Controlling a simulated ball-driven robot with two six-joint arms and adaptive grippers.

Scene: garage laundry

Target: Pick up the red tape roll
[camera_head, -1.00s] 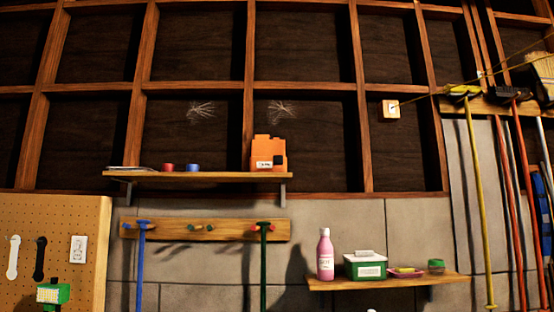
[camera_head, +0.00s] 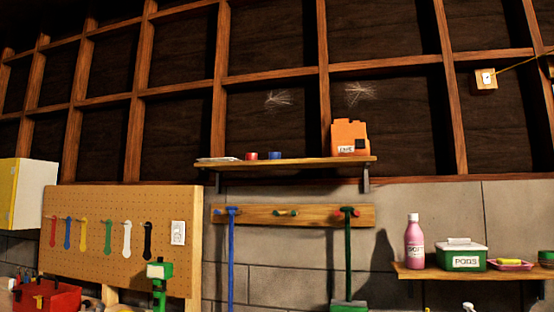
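A small red roll (camera_head: 251,156), which looks like the red tape roll, sits on the upper wooden wall shelf (camera_head: 300,163). A blue roll (camera_head: 275,155) stands just to its right. Flat papers (camera_head: 218,159) lie to its left, and an orange container (camera_head: 349,137) stands at the shelf's right end. Neither of my grippers shows in the head view.
A peg rail (camera_head: 292,215) with a blue-handled and a green-handled tool hangs below the shelf. A lower shelf (camera_head: 470,272) at right holds a pink bottle (camera_head: 414,242) and a green box (camera_head: 461,256). A pegboard (camera_head: 100,262) with wrenches and a red toolbox (camera_head: 46,298) are at left.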

